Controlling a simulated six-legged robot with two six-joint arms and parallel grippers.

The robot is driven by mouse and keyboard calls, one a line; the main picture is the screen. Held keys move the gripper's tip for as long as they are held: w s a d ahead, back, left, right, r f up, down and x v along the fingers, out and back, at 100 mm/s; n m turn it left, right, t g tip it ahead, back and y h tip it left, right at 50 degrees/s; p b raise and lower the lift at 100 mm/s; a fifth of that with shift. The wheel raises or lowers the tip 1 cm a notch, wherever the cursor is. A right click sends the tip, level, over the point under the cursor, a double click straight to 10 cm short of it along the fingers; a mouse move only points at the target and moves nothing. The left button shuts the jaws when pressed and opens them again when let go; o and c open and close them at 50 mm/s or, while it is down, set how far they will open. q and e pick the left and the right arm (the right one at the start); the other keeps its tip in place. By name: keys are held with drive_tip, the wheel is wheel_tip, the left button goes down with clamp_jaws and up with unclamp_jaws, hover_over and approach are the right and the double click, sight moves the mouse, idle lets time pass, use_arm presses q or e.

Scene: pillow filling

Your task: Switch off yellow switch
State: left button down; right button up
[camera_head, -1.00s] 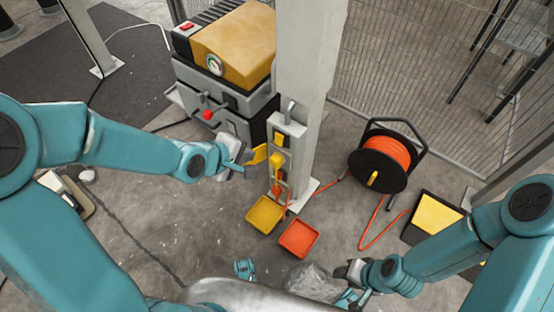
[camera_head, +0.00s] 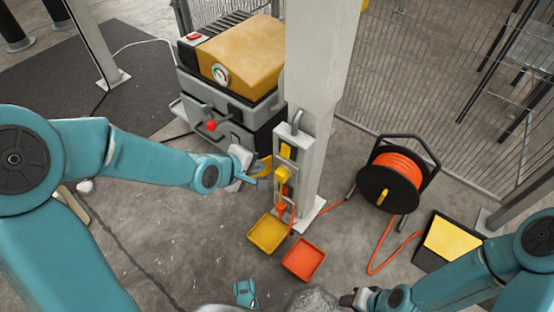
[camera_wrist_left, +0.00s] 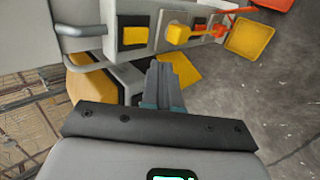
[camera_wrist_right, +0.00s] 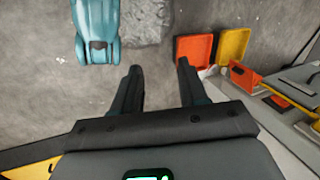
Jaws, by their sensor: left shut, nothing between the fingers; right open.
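The yellow switch (camera_head: 285,151) is at the top of the grey panel (camera_head: 296,134) on the post. It also shows in the left wrist view (camera_wrist_left: 134,35), in a dark frame; whether it is on or off I cannot tell. A yellow plug (camera_head: 281,173) sticks out just below it, and orange parts sit lower. My left gripper (camera_head: 256,181) is shut and empty, to the left of the panel and lower than the switch. In the left wrist view its fingers (camera_wrist_left: 172,80) are apart from the switch. My right gripper (camera_wrist_right: 158,72) is open and empty at the lower right.
A yellow-topped machine (camera_head: 242,55) stands behind the left gripper. A yellow tray (camera_head: 268,249) and an orange tray (camera_head: 303,275) lie at the post's foot. A cable reel (camera_head: 390,180) with orange cable stands to the right. Wire fencing (camera_head: 440,105) is behind.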

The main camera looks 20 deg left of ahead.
sight(284, 156)
use_arm(q)
drive_tip(key=w+d+f+b, duration=0.2)
drive_tip(key=w+d+f, duration=0.1)
drive_tip(key=w, duration=0.5)
drive_tip(key=shift+f, duration=0.85)
use_arm(e)
drive_tip(key=shift+w+d+f+t, duration=0.15)
drive_tip(key=shift+w+f, duration=0.2)
drive_tip(key=shift+f, duration=0.35)
drive_tip(key=shift+w+d+f+t, duration=0.15)
drive_tip(key=shift+w+f, duration=0.15)
drive_tip(key=shift+f, duration=0.4)
use_arm(q)
drive_tip(key=shift+d, duration=0.1)
use_arm(e)
drive_tip(key=shift+a+r, duration=0.1)
drive_tip(key=shift+r, duration=0.05)
